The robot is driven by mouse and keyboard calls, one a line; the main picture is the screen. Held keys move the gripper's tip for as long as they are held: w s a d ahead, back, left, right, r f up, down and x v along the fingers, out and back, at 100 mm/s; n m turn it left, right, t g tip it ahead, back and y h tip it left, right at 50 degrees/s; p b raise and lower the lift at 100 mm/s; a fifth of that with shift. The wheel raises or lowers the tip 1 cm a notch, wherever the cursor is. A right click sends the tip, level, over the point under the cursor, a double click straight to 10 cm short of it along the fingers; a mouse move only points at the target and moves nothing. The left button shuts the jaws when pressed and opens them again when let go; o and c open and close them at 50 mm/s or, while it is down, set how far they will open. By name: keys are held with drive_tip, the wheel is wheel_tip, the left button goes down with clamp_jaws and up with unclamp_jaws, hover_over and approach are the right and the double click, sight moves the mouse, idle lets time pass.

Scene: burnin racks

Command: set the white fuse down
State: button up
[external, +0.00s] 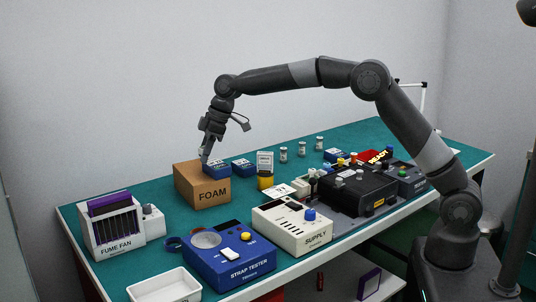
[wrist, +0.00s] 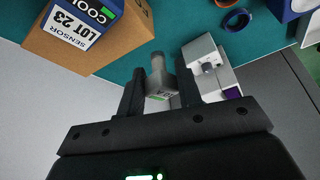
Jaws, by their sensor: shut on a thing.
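The white fuse (wrist: 159,86) is a pale grey-white piece with a green mark, seen between the two fingers of my gripper (wrist: 160,90) in the wrist view. My gripper is shut on it. In the external view my gripper (external: 204,154) points down at the back left edge of the brown FOAM box (external: 203,190). A small pale tip shows below the fingers there. Whether the fuse touches anything is not clear. The fingers hide part of it.
The white FUME FAN (external: 117,224) stands front left. The blue STRAP TESTER (external: 229,262) and SUPPLY unit (external: 290,228) stand in front. Green mat (external: 130,195) is bare left of the foam box.

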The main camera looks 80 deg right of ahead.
drive_tip(key=s+d+m+h, duration=0.1)
drive_tip(key=s+d+m, duration=0.45)
drive_tip(key=d, duration=0.75)
drive_tip(key=s+d+f+m+h, duration=0.1)
drive_tip(key=s+d+m+h, duration=0.1)
drive_tip(key=s+d, duration=0.85)
drive_tip(key=s+d+m+h, duration=0.1)
drive_tip(key=s+d+m, duration=0.3)
drive_tip(key=d, duration=1.2)
drive_tip(key=s+d+m+g+h, duration=0.1)
drive_tip(key=s+d+m, duration=0.35)
drive_tip(key=s, duration=0.75)
drive_tip(key=s+d+m+g, duration=0.1)
drive_tip(key=s+d, duration=0.7)
drive_tip(key=s, duration=0.4)
drive_tip(key=s+d+m+g+h, duration=0.1)
drive_tip(key=s+d+m, duration=0.2)
drive_tip(key=s+d, duration=0.6)
drive_tip(key=w+f, duration=0.5)
drive_tip(key=f, duration=0.2)
drive_tip(key=w+a+f, duration=0.1)
drive_tip(key=w+f, duration=0.2)
drive_tip(key=f, duration=0.1)
drive_tip(key=shift+w+f, duration=0.15)
drive_tip(key=shift+w, duration=0.2)
drive_tip(key=shift+f, duration=2.05)
